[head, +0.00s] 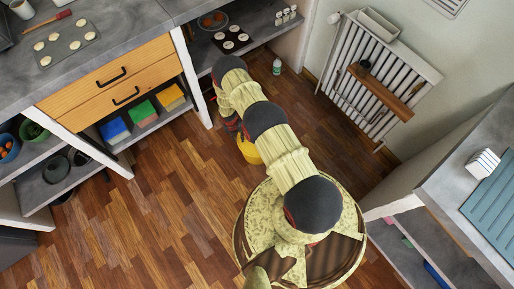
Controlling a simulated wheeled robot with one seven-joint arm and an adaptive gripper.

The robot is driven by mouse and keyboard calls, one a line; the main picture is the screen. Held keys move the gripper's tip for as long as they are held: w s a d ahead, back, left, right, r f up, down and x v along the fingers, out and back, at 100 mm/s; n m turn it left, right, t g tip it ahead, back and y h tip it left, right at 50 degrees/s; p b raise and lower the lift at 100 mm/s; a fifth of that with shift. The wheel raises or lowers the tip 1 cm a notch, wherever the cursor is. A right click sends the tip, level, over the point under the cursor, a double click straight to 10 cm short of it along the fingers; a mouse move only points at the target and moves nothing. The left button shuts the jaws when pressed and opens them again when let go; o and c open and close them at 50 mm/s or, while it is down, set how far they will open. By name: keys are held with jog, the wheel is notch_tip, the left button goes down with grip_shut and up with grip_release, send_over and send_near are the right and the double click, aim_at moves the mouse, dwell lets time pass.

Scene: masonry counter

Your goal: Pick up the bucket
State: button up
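A yellow object (249,152), which looks like the bucket, stands on the wooden floor near the foot of the counter. My arm covers much of it, so its rim and handle cannot be made out. My arm reaches from the lower right up toward the counter. My gripper (231,122) is at its far end, small and dark, close to the yellow object in the picture. The arm partly hides the gripper. Whether its fingers are open, or touch the yellow object, cannot be made out.
The grey counter (130,22) has orange drawers (110,82) and open shelves with coloured boxes (143,112). A white radiator (375,75) with a wooden shelf (380,92) is on the wall. A green-and-white bottle (277,67) stands near the wall. Floor at lower left is clear.

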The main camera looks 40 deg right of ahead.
jog(key=f+b, duration=0.1)
jog(key=f, duration=0.1)
jog(key=f+b, duration=0.1)
jog(key=f, duration=0.2)
jog(key=shift+w+d+f+b, duration=0.15)
jog(key=shift+d+b, duration=0.05)
jog(key=shift+b, duration=0.2)
jog(key=c, duration=0.3)
grip_shut()
dwell(0.5)
